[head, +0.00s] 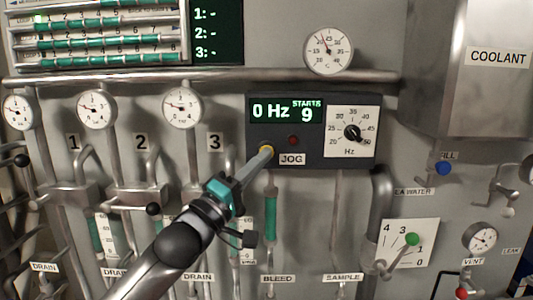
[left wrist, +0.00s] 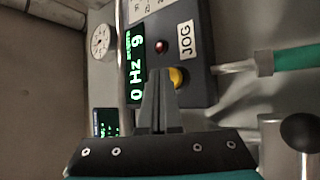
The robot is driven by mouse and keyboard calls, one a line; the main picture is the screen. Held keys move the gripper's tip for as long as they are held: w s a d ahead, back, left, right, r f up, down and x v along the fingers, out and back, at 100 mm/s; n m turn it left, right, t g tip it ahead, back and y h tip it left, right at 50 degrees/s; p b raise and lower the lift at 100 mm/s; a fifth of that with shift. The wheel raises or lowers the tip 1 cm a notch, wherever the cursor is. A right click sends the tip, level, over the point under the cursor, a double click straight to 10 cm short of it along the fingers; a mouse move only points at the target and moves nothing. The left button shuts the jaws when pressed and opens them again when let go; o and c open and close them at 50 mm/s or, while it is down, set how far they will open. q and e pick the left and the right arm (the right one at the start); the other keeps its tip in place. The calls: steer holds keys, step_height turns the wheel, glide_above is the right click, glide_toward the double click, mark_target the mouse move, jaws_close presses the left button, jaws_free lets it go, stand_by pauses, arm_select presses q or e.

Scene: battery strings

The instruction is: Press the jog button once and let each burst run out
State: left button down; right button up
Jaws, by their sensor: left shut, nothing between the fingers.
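The control box (head: 258,133) shows "0 Hz" and "STARTS 9" on its green display (head: 286,110). A yellow jog button (head: 265,149) sits at its lower left, left of the "JOG" label (head: 292,159). It also shows in the left wrist view (left wrist: 177,78), partly behind my fingers. My left gripper (head: 266,152) is shut and empty, its fingertips at the button; I cannot tell whether they touch it. The shut fingers also show in the left wrist view (left wrist: 159,80). A dark red lamp (head: 293,140) looks unlit. A dial (head: 352,132) marked Hz is at right. My right gripper is not in view.
A horizontal pipe (head: 225,76) runs above the box, with round gauges (head: 182,108) to its left. A green-sleeved vertical tube (head: 270,215) hangs below the button. A lever with a green knob (head: 412,239) and a grey coolant tank (head: 470,90) stand at right.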

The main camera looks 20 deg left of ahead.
arm_select(q)
steer(key=shift+w+a, duration=0.15)
steer(key=shift+w, duration=0.35)
stand_by(0.4)
steer(key=shift+s, duration=0.15)
steer(key=shift+s+d+p, duration=0.3)
steer(key=shift+s+p, duration=0.25)
steer(key=shift+s, duration=0.3)
steer(key=s+p, duration=0.1)
steer(key=s, duration=0.1)
steer(key=s+d+p, duration=0.1)
steer(key=s, duration=0.1)
steer(key=shift+s+d, duration=0.15)
steer(key=shift+s, duration=0.25)
